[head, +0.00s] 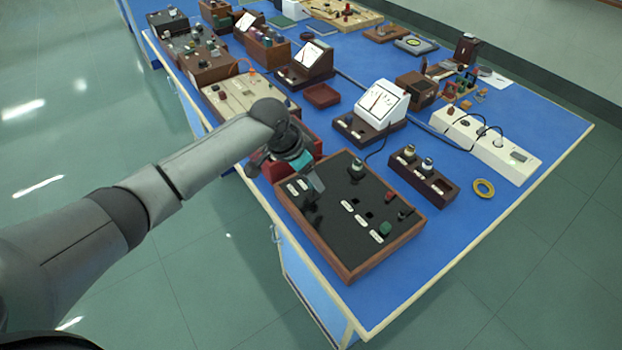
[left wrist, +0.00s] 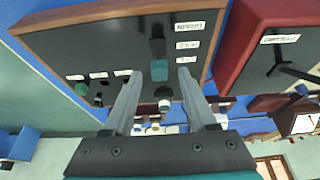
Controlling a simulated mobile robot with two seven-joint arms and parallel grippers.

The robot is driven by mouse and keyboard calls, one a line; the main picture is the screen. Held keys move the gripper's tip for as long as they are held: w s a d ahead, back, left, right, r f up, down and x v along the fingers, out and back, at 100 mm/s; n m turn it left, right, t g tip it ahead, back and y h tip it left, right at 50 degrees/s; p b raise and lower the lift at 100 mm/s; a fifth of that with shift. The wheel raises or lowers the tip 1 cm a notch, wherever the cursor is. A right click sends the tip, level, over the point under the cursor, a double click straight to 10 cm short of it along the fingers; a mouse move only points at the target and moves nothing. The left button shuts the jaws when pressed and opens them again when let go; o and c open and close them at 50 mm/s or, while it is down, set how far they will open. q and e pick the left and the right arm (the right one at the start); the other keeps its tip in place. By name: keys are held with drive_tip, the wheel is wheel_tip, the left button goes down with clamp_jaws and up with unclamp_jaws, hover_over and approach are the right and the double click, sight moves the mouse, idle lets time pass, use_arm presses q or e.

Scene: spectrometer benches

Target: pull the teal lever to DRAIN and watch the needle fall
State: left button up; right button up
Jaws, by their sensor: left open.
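The black panel (head: 345,232) in a wooden frame stands at the near end of the blue bench. In the left wrist view, the teal lever (left wrist: 159,70) stands at the lower end of a dark slot. Three white labels run beside the slot; the top one (left wrist: 189,26) seems to read DRAIN and lies at the far end from the lever. My left gripper (head: 316,181) is open over the panel, its fingers on either side of the lever with gaps visible. In the head view my gripper hides the lever. A white meter (head: 381,103) with a needle stands behind the panel.
A red box (left wrist: 250,45) stands close beside the panel. A two-knob box (head: 424,178) and a yellow ring (head: 484,188) lie to the right.

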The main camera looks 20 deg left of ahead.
use_arm(q)
drive_tip(key=shift+w+f, duration=0.1)
drive_tip(key=shift+f, duration=0.2)
drive_tip(key=shift+c, duration=0.3)
clamp_jaws()
